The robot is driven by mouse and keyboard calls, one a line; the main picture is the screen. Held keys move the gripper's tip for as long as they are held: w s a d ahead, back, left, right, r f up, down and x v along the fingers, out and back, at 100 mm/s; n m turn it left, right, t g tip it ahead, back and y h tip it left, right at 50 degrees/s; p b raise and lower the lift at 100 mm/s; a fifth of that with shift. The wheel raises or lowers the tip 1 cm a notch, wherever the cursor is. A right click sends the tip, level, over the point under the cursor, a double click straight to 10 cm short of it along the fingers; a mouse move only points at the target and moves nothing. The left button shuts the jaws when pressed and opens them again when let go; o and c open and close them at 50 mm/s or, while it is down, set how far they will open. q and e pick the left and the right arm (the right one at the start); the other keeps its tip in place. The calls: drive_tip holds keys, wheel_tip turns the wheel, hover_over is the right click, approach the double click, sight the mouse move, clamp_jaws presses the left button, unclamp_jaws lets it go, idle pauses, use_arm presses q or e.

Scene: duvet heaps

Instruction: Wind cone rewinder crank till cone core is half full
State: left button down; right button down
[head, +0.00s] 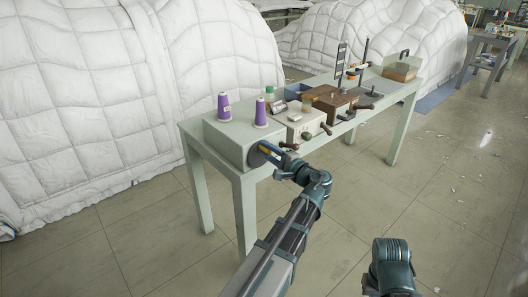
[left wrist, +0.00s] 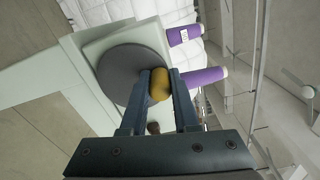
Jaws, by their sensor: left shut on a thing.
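The cone rewinder is a pale green box (head: 226,140) at the near left end of the bench. Two purple thread cones stand upright on it, one at the left (head: 223,108) and one at the right (head: 260,113). The left wrist view shows the same two cones, one higher (left wrist: 184,35) and one lower (left wrist: 204,77). A dark grey crank disc (left wrist: 120,75) sits on the box's side, with a yellow handle (left wrist: 161,86). My left gripper (head: 268,151) is shut on this handle, its fingers on either side. I cannot tell how full either cone core is. My right gripper is out of view.
The bench (head: 240,190) also carries a white box (head: 303,124) with a brown-handled crank, a wooden box (head: 330,101), a blue bin (head: 297,91) and a green-capped bottle (head: 270,93). White duvet heaps (head: 90,90) rise behind. The tiled floor (head: 450,190) is open at the right.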

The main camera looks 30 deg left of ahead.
sight(265, 162)
use_arm(q)
drive_tip(key=shift+w+d+f+m+b, duration=0.25)
drive_tip(key=shift+f+m+b, duration=1.05)
drive_tip(key=shift+m, duration=3.95)
drive_tip(key=shift+w+f+m+b, duration=0.4)
drive_tip(key=shift+f+m+b, duration=0.85)
drive_tip(key=shift+m, duration=4.05)
drive_tip(key=shift+w+d+f+m+b, duration=0.25)
drive_tip(key=shift+f+m+b, duration=1)
drive_tip(key=shift+m, duration=4)
drive_tip(key=shift+w+a, duration=0.1)
drive_tip(key=shift+a, duration=0.05)
drive_tip(key=c, duration=0.7)
unclamp_jaws()
drive_tip(key=shift+o, duration=0.2)
